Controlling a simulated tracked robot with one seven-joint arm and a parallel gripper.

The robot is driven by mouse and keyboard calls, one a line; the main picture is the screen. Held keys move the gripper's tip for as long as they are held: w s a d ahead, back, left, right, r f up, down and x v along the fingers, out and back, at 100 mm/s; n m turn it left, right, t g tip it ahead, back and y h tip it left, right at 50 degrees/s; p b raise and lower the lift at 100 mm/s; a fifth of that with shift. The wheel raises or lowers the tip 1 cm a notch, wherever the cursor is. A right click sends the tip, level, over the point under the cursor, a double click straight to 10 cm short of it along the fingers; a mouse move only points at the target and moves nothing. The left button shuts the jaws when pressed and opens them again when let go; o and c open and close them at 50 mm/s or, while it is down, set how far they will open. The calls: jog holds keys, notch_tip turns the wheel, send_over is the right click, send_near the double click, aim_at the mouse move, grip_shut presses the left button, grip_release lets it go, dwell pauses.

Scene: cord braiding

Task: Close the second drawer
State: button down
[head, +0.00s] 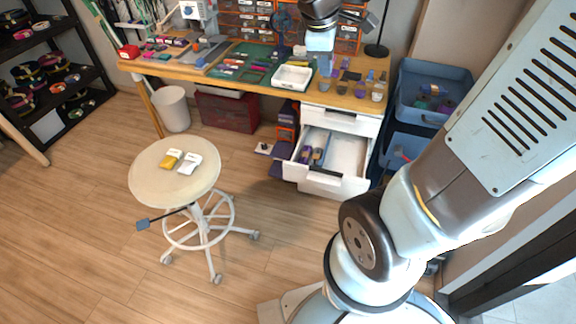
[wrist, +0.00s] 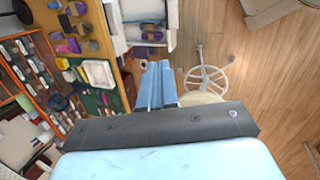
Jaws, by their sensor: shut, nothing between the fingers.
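The white drawer cabinet (head: 355,124) stands under the right end of the workbench. Its top drawer looks shut. The drawer below it (head: 346,152) is pulled out, with purple and other small items at its left side and a dark handle on its front. The open drawer also shows in the wrist view (wrist: 150,22), beyond the fingers. My gripper (head: 325,68) points down over the bench top beside the white tray, above and behind the open drawer. In the wrist view its blue fingers (wrist: 158,66) are together with nothing between them.
A round stool (head: 160,195) holding yellow and white packets stands left of the drawer. The bench (head: 245,87) carries a white tray (head: 292,77), several cups and tools. Blue bins (head: 432,82) stand right of the cabinet. Floor in front of the drawer is clear.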

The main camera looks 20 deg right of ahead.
jog(key=w+a+f+n+g+h, duration=0.1)
jog(key=w+a+f+n+h, duration=0.1)
jog(key=w+f+n, duration=0.55)
jog(key=w+a+f+n+h, duration=0.1)
jog(key=w+a+f+n, duration=0.25)
jog(key=f+n, duration=0.7)
notch_tip(320, 180, down, 13)
jog(key=w+a+n+h, duration=0.1)
jog(key=w+a+n, duration=0.15)
jog(key=n, duration=1.55)
send_near(295, 170)
jog(key=s+f, duration=0.3)
jog(key=f, duration=0.1)
jog(key=shift+t, duration=0.3)
jog(key=shift+w+d, duration=1.35)
jog(key=shift+w, duration=0.25)
jog(key=shift+w, duration=0.1)
